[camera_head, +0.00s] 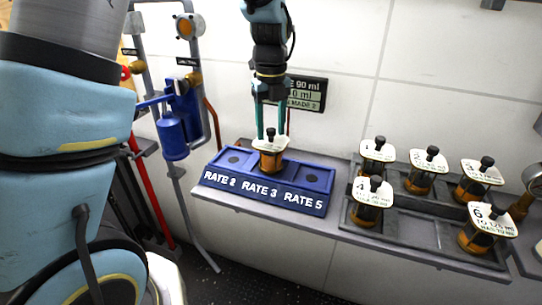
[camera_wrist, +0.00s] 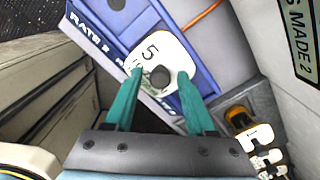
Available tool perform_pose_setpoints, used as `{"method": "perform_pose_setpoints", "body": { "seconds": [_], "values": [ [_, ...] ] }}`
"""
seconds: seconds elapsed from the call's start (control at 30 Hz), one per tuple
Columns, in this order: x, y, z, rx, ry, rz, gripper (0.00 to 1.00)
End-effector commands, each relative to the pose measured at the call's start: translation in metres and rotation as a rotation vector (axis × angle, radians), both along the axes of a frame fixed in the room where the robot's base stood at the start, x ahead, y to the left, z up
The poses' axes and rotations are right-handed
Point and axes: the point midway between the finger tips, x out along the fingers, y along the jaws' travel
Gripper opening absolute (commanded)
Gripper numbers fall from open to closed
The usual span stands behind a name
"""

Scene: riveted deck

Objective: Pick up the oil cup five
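Oil cup five (camera_head: 270,158), an amber cup with a white top plate, stands upright in the middle of the blue rack (camera_head: 263,196), behind the RATE 3 label. In the wrist view its plate (camera_wrist: 151,50) reads 5, with a dark knob on it. My gripper (camera_head: 271,136) points down over the cup. Its two teal fingers are apart, one on each side of the knob, with gaps visible between them and the knob. In the wrist view my gripper (camera_wrist: 160,73) also shows open, with the fingertips over the plate. The cup's lower part is hidden in the rack.
A dark tray (camera_head: 412,229) to the right holds several similar cups, including cup four (camera_head: 371,204) and cup six (camera_head: 484,232). Blue pump fittings (camera_head: 176,125) and pipes stand left. A display (camera_head: 306,94) hangs on the wall behind my gripper.

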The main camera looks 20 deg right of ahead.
Motion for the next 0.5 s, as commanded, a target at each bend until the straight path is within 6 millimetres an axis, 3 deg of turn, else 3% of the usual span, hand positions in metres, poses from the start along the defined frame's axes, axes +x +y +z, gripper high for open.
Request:
{"method": "perform_pose_setpoints", "body": {
  "seconds": [0.03,0.4,0.5],
  "values": [
    [0.0001,0.0,0.0002,0.0,0.0,0.0,0.48],
    [0.0002,0.0001,0.0003,0.0,0.0,0.0,0.07],
    [0.0001,0.0001,0.0004,0.0,0.0,0.0,0.0]
  ]
}}
